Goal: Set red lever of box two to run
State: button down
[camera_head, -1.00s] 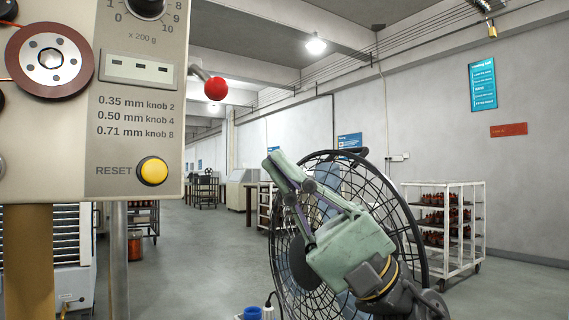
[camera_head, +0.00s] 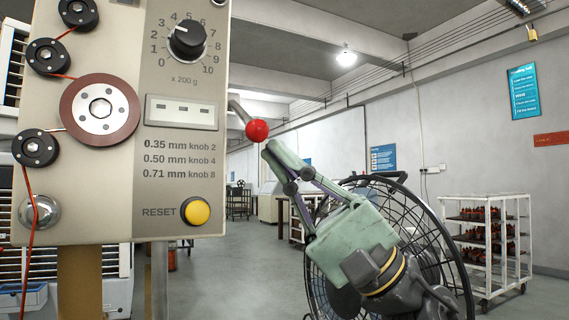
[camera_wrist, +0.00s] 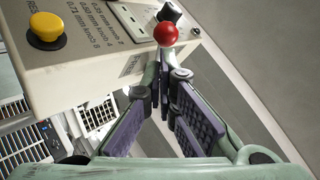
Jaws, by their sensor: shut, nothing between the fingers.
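A red ball-ended lever (camera_head: 257,130) sticks out from the right side of a beige box (camera_head: 185,120). Its grey rod slopes down to the ball. My gripper (camera_head: 272,148) is shut and empty, its fingertips just below and right of the red ball. In the wrist view the red ball (camera_wrist: 166,34) lies just beyond the closed fingertips (camera_wrist: 163,60); I cannot tell whether they touch it. The box number and any run marking are not readable here.
The box face has a black knob (camera_head: 187,39), a yellow reset button (camera_head: 195,211) and a brown disc (camera_head: 100,109) with red wire. A black wire fan (camera_head: 425,235) stands behind my arm. A white rack (camera_head: 487,240) stands at the right. Floor between is clear.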

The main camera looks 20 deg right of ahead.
jog(key=shift+s+r+m+t+h, duration=0.3)
jog(key=shift+m+t+h, duration=0.3)
jog(key=shift+m+t, duration=0.2)
jog(key=shift+s+r+m+t+h, duration=0.25)
jog(key=shift+m+t+h, duration=0.3)
jog(key=shift+m, duration=0.25)
notch_tip(320, 180, up, 7)
jog(key=s+m+t+h+p, duration=0.2)
jog(key=m+h+p, duration=0.2)
jog(key=m+h, duration=0.4)
jog(key=shift+s+m+p, duration=0.3)
jog(key=shift+m, duration=0.5)
jog(key=shift+h, duration=0.25)
